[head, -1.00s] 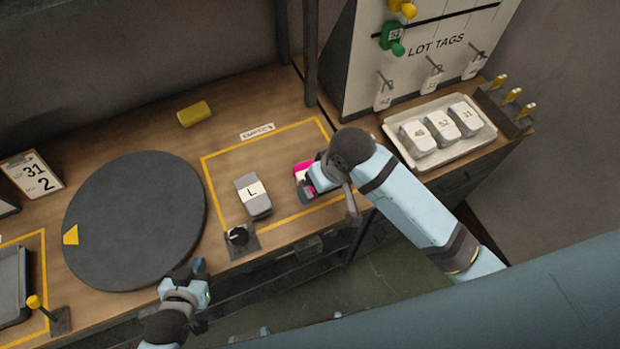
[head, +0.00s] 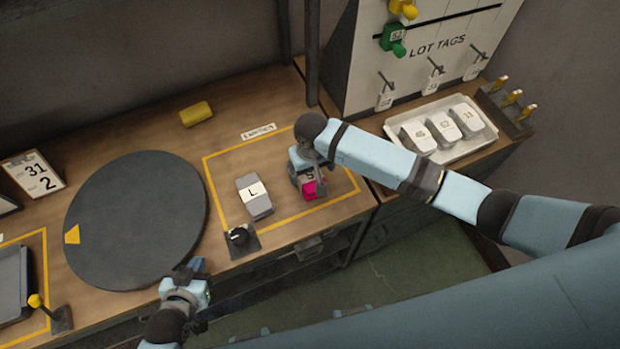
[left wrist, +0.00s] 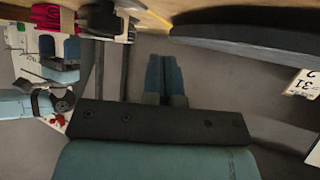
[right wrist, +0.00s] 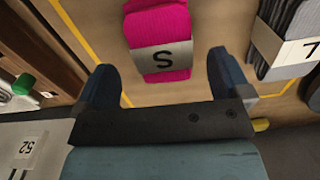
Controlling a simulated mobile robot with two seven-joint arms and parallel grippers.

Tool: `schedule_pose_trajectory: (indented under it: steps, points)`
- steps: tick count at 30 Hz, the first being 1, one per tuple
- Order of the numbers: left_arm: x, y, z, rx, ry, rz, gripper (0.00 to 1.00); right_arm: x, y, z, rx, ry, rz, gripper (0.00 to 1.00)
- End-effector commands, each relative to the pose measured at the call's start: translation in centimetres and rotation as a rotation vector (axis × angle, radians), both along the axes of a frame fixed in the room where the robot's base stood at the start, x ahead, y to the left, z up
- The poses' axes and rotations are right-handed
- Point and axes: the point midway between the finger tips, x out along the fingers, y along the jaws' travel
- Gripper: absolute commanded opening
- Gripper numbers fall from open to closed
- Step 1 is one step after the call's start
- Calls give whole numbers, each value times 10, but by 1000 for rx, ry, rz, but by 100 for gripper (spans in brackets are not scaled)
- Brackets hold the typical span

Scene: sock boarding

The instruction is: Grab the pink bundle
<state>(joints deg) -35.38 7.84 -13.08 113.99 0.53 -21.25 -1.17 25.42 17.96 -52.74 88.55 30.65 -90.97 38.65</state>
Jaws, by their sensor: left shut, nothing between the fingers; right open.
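The pink bundle (head: 313,189) has a grey band marked S and lies inside the yellow outline on the wooden bench, partly hidden by my right gripper in the head view. In the right wrist view the pink bundle (right wrist: 160,28) lies just beyond and between the open fingers, not touching them. My right gripper (head: 304,172) is open and empty over it; its fingers also show in the right wrist view (right wrist: 162,80). My left gripper (head: 195,270) is shut and empty by the front edge of the bench; its closed fingers show in the left wrist view (left wrist: 165,75).
A grey bundle marked L (head: 254,204) lies left of the pink one. A black knob (head: 239,237) is in front of it. A dark round disc (head: 136,222) fills the left. A yellow block (head: 195,114) lies behind.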

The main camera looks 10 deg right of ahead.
Motion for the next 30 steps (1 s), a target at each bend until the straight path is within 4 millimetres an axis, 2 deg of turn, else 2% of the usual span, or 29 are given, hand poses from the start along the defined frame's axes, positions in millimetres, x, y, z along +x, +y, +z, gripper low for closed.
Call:
schedule_pose_trajectory:
  steps: [5, 13, 22, 23, 30]
  points:
    - [0, 0, 3, 0, 0, 0, 0, -2, 1, -12, 0, 1, 1, 96]
    - [1, 1, 8, 1, -4, 3, 0, -5, 2, -50, 0, 1, 0, 96]
    - [1, 2, 8, 2, -4, 5, 0, -5, 2, -57, 1, -1, 1, 96]
    - [1, 2, 8, 2, -4, 5, 0, -5, 2, -57, 1, -1, 1, 93]
    - [0, 2, 7, 2, 0, 5, 0, -5, 1, -57, 0, -1, 1, 40]
